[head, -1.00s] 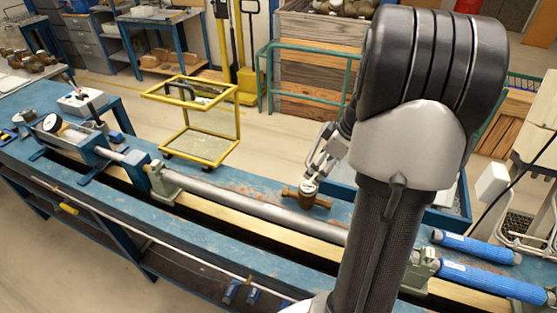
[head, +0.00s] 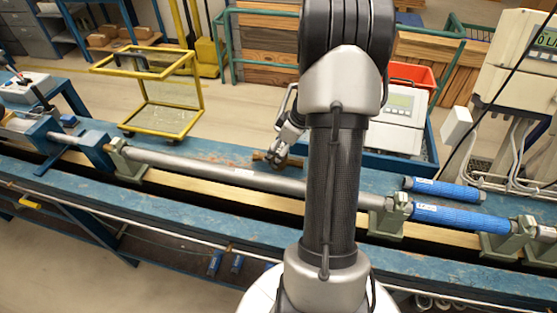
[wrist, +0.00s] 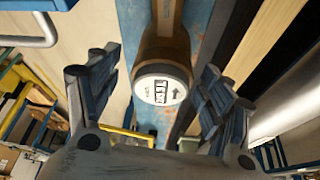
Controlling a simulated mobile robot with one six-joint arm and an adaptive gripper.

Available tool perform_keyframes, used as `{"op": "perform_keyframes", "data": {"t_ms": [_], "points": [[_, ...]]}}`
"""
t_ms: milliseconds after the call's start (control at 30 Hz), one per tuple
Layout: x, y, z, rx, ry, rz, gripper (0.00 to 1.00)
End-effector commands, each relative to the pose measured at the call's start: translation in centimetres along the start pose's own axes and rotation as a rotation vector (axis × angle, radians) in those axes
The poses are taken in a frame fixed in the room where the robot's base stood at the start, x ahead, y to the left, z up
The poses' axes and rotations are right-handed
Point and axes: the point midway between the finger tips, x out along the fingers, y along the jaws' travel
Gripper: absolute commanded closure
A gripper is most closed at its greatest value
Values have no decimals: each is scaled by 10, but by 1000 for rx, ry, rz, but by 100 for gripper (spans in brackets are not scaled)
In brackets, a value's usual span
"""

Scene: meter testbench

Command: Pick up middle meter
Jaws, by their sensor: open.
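The middle meter is a brass body with a round white face marked with dark letters and an arrow. In the wrist view the meter (wrist: 163,85) lies between my two open fingers, with its face towards the camera. I cannot tell whether the fingers touch it. In the head view, my gripper (head: 283,150) is down at the meter on the blue bench, behind the long grey pipe. Only a brass end of the meter (head: 259,156) shows clearly there; my gripper and arm hide much of the rest.
The long grey pipe (head: 215,172) runs along the blue bench (head: 225,150) in front of the meter. Blue cylinders (head: 455,216) lie to the right. A yellow-framed cart (head: 165,120) stands behind the bench. A grey device with a display (head: 402,105) stands at the back right.

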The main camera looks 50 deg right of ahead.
Motion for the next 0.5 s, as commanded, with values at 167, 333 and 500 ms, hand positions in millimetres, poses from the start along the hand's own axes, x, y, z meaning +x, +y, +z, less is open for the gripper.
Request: {"op": "perform_keyframes", "data": {"t_ms": [167,333,500], "points": [[27,-2,2,0,-2,-4,27],[47,-2,2,0,-2,-2,27],[47,-2,2,0,-2,-1,27]]}}
